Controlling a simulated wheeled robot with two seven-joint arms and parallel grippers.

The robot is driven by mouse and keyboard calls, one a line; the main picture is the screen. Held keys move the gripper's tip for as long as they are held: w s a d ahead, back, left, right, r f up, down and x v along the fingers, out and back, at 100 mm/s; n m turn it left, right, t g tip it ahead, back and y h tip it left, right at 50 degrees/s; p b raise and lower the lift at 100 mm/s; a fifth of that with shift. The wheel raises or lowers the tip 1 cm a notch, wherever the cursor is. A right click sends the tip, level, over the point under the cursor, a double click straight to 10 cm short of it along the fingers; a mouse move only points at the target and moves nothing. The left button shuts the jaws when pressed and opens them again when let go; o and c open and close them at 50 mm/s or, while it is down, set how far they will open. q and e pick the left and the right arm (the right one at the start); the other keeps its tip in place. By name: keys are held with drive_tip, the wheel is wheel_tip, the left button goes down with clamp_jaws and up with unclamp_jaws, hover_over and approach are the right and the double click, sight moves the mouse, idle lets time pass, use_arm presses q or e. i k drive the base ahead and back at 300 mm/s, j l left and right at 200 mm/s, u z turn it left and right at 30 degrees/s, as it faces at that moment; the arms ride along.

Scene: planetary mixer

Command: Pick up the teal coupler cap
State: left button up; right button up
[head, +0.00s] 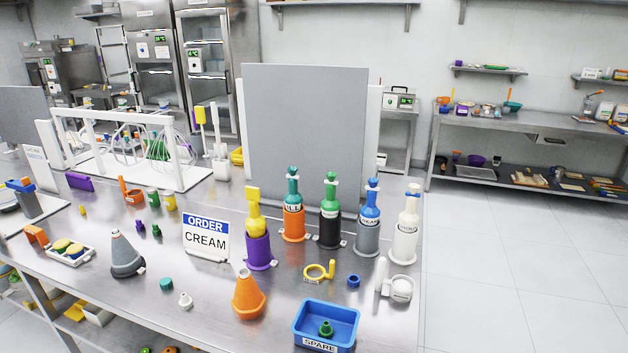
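A small teal cap (166,284) lies on the steel table near its front, between the grey cone and a small white cap (185,300). It looks like the teal coupler cap and nothing covers it. A teal-topped bottle (292,190) also stands in an orange holder farther back. Neither of my grippers shows in the head view.
A grey cone (126,256) and an orange cone (248,296) stand either side of the caps. The ORDER CREAM sign (206,236) is behind. A blue SPARE tray (325,322) holds a green piece. Bottles in holders stand before a grey panel (305,130).

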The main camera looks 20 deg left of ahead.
sight(166, 284)
drive_tip(key=u, duration=1.5)
drive_tip(key=i+j+z, duration=0.15)
drive_tip(key=i+j, duration=0.3)
